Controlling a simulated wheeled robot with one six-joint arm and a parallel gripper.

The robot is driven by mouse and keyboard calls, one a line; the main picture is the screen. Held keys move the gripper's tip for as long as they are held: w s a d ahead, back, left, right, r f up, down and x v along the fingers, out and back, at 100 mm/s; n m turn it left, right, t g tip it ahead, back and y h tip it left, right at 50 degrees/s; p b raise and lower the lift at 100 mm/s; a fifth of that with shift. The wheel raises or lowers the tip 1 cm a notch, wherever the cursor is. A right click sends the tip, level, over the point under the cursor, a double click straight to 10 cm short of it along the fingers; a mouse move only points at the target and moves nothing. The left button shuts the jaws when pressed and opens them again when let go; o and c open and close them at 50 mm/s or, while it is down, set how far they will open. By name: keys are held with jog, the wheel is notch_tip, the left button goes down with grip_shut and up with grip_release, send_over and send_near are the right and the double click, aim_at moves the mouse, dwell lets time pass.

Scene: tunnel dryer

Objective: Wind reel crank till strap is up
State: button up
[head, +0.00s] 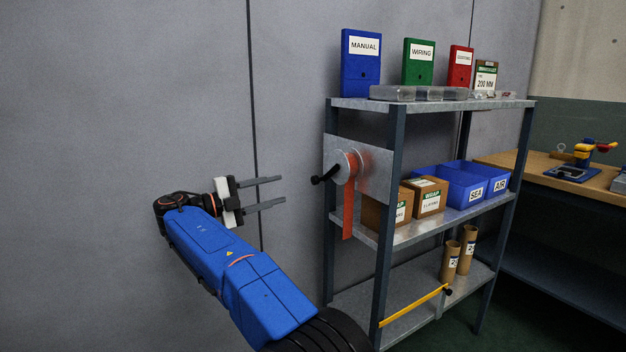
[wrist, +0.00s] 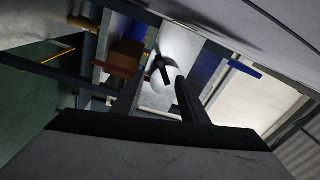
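The strap reel (head: 343,166) is mounted on a metal plate (head: 374,170) at the left end of the shelf rack. Its black crank handle (head: 322,177) sticks out to the left. The orange-red strap (head: 348,212) hangs down from the reel past the middle shelf's edge. My gripper (head: 284,190) is open and empty, to the left of the crank and apart from it. In the wrist view the reel (wrist: 178,48) and its dark crank (wrist: 156,66) show ahead, between and beyond my two fingers (wrist: 158,92). The strap (wrist: 115,68) extends to the left there.
The shelf rack (head: 430,104) holds blue, green and red binders on top, cartons (head: 428,200) and blue bins (head: 462,187) on the middle shelf, and tubes (head: 458,255) below. A yellow bar (head: 412,306) crosses low. A workbench (head: 520,162) stands right. A grey wall is behind my gripper.

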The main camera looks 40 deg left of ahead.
aim_at(313, 180)
jog(key=s+n, duration=0.1)
jog(key=n, duration=0.3)
jog(key=s+n+y, duration=0.1)
jog(key=n, duration=0.3)
jog(key=s+r+n+y, duration=0.1)
jog(key=n, duration=0.2)
jog(key=shift+s+d+n, duration=0.1)
jog(key=shift+s+n, duration=0.3)
jog(key=x, duration=1.7)
jog(key=shift+w, duration=0.15)
grip_shut()
